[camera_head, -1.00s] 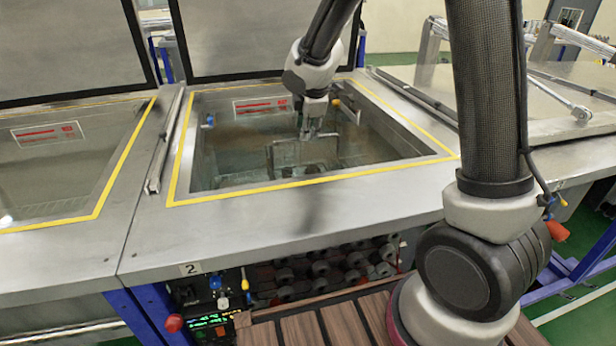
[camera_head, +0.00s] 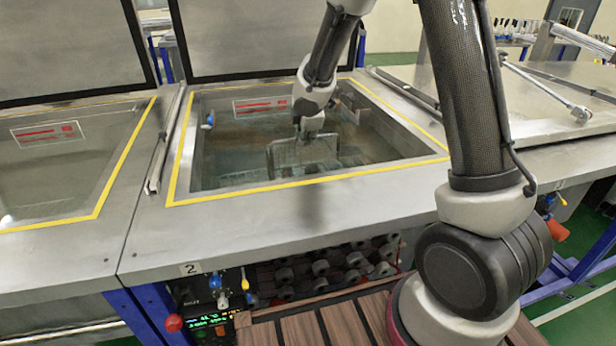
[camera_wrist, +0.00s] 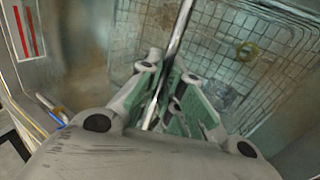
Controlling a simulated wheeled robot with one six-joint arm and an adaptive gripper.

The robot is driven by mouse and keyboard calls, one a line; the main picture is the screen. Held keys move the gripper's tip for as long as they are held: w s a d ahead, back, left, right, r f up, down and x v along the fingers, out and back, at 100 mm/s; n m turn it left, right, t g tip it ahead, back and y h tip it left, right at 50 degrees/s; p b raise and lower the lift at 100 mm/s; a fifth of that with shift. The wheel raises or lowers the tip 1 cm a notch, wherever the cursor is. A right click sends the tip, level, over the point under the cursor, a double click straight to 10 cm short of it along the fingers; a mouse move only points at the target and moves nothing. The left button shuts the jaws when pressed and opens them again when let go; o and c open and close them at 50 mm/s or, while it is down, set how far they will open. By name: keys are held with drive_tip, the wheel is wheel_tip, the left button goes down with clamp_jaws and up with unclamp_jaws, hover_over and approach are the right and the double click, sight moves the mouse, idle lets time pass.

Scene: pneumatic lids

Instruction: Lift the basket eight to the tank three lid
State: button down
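The open middle tank (camera_head: 254,193), labelled 2 on its front, has a yellow border and holds murky liquid. A wire basket (camera_head: 285,158) is inside it, partly below the liquid; its lower part is unclear. My gripper (camera_head: 308,132) reaches down into this tank at the top of the basket. In the wrist view my gripper (camera_wrist: 168,90) has its fingers drawn in around a thin metal bar (camera_wrist: 180,30), which looks like the basket's handle. The fingers seem closed on it. No number shows on the basket, and the tank three lid cannot be identified for certain.
A closed metal cover (camera_head: 545,85) with bars on top lies to the right. Another open tank (camera_head: 70,165) is on the left. Raised dark-edged lids (camera_head: 235,35) stand behind both open tanks. A wooden slatted surface (camera_head: 330,325) is in front.

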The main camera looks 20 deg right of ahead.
drive_tip(key=shift+w+r, duration=0.1)
drive_tip(key=shift+r, duration=0.1)
drive_tip(key=shift+r, duration=1.5)
wheel_tip(320, 180, up, 22)
drive_tip(key=shift+f, duration=0.2)
idle(1.1)
idle(3.9)
